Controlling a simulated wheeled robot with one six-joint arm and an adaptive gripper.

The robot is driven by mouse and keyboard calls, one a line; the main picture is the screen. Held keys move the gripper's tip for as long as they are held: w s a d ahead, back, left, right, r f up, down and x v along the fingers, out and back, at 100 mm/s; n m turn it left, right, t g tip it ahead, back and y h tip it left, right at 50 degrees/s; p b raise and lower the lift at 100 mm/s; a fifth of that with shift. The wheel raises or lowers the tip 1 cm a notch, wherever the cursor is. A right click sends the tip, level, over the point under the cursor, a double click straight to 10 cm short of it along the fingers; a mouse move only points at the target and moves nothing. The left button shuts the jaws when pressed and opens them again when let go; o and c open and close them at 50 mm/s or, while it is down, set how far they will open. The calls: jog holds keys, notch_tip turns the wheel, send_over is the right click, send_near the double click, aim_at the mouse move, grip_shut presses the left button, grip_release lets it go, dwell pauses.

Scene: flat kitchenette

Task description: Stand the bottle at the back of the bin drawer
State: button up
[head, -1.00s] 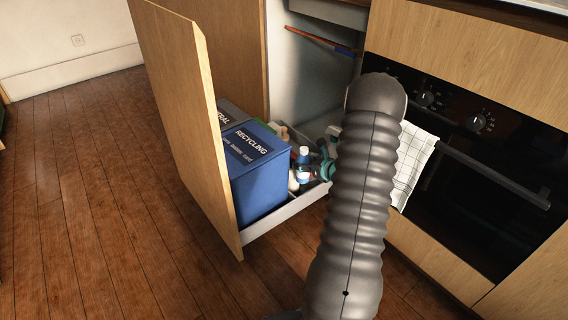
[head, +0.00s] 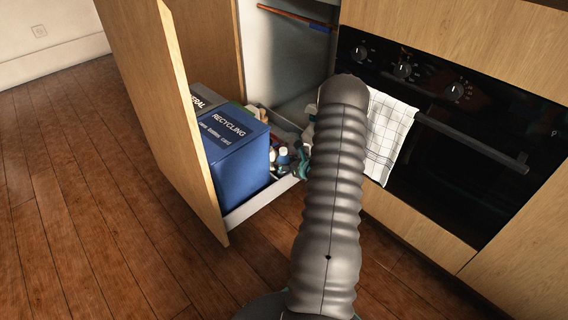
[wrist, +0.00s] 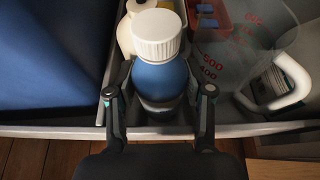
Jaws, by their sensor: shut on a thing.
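The blue bottle with a white ribbed cap (wrist: 157,78) stands upright at the front of the bin drawer (head: 262,195), in a narrow section beside the blue recycling bin (head: 240,170). What looks like the same bottle shows small in the head view (head: 283,158). My gripper (wrist: 158,94) has one finger on each side of the bottle and is shut on it. In the head view my arm covers most of the gripper. The bottle's base is hidden.
A clear measuring jug with red marks (wrist: 238,72) stands right of the bottle. A white container (wrist: 125,38) and a red box (wrist: 210,14) are behind it. The drawer's front panel (head: 165,110) is left, the oven (head: 440,130) with its towel (head: 388,140) right.

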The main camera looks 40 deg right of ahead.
jog(key=shift+f, duration=0.1)
jog(key=o, duration=1.4)
jog(key=shift+s+r, duration=0.1)
jog(key=shift+r, duration=0.2)
jog(key=p+v, duration=0.1)
jog(key=v, duration=1)
jog(key=shift+s, duration=0.4)
